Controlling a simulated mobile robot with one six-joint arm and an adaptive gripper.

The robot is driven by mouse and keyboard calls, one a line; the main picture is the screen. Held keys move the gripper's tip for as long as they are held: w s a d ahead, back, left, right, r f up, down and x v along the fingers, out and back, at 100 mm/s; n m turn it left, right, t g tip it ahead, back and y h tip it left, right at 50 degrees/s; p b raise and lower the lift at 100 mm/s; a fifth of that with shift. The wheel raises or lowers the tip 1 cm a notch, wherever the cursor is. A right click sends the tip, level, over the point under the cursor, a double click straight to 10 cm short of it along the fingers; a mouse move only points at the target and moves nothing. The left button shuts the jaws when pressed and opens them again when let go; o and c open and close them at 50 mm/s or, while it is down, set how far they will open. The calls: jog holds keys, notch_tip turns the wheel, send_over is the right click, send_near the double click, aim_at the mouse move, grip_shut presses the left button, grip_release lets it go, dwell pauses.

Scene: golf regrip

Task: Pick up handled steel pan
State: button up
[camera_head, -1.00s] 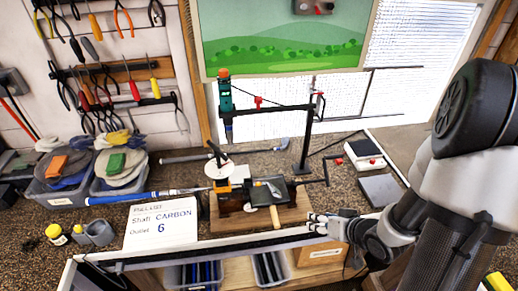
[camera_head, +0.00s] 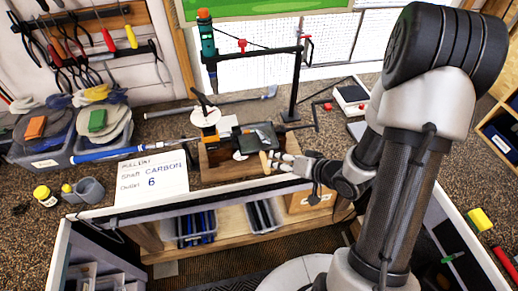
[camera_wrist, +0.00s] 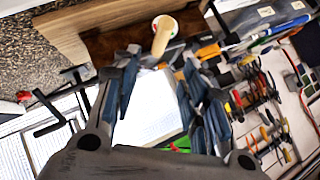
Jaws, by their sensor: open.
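The handled steel pan (camera_head: 263,138) looks like a small grey metal piece at the dark block on the wooden stand. Its short tan handle (camera_head: 264,160) points toward the front edge of the bench. My gripper (camera_head: 277,163) is open, close to the right of the handle end in the head view. In the wrist view the tan handle (camera_wrist: 163,36) shows beyond and between the spread fingers of my gripper (camera_wrist: 160,68). I cannot tell whether a finger touches it. The metal part is not clear in the wrist view.
A black post (camera_head: 297,85) with an arm rises behind. A written card (camera_head: 152,178) and a blue-gripped club (camera_head: 110,153) lie left. Open bench shows behind the stand.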

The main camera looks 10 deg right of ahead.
aim_at(265, 157)
jog(key=x, duration=0.9)
jog(key=shift+f+b, duration=0.1)
jog(key=shift+b, duration=0.3)
jog(key=shift+d, duration=0.1)
jog(key=shift+c, duration=0.2)
grip_shut()
